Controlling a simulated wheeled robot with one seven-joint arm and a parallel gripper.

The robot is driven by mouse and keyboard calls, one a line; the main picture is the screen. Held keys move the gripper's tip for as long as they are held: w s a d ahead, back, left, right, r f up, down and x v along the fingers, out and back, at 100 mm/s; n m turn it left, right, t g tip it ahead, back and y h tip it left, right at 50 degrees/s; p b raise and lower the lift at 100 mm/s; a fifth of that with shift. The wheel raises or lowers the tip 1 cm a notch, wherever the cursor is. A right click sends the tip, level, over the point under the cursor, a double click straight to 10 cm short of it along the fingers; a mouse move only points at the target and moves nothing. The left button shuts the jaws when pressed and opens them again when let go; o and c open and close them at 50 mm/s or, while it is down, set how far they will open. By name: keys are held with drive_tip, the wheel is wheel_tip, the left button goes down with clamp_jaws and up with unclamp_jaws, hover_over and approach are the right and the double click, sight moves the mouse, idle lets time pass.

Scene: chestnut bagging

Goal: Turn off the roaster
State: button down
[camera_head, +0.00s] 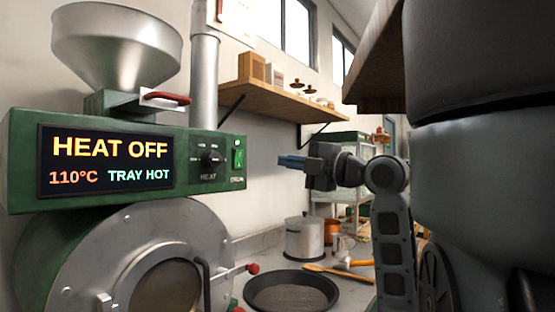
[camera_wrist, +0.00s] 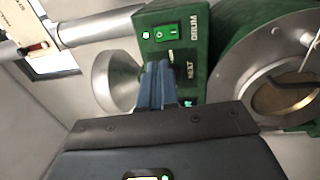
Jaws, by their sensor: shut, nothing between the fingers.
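The green roaster (camera_head: 120,195) stands at the left of the head view, and its display (camera_head: 104,162) reads HEAT OFF, 110°C, TRAY HOT. The black HEAT knob (camera_head: 211,158) is on its control panel. The green DRUM switch (camera_head: 238,158) is right of the knob with a lit green light above. In the wrist view the DRUM switch (camera_wrist: 166,33) and its lit light show at the top. My gripper (camera_head: 280,161) is shut and empty, its blue fingers pointing left, apart from the panel. In the wrist view my gripper (camera_wrist: 157,66) hides much of the knob area.
A metal hopper (camera_head: 117,45) sits atop the roaster, with a vertical pipe (camera_head: 204,80) beside it. A dark round tray (camera_head: 291,292), a pot (camera_head: 304,238) and a wooden spoon (camera_head: 335,271) are on the counter below. A wooden shelf (camera_head: 280,98) is on the wall above my gripper.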

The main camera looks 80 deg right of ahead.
sight(240, 154)
drive_tip(key=p+x, duration=0.3)
drive_tip(key=x, duration=0.8)
drive_tip(key=shift+w+d+r, duration=0.1)
drive_tip(key=shift+w, duration=0.1)
drive_tip(key=shift+w+d, duration=0.2)
drive_tip(key=shift+w, duration=0.15)
drive_tip(key=shift+w, duration=0.1)
drive_tip(key=shift+d, duration=0.1)
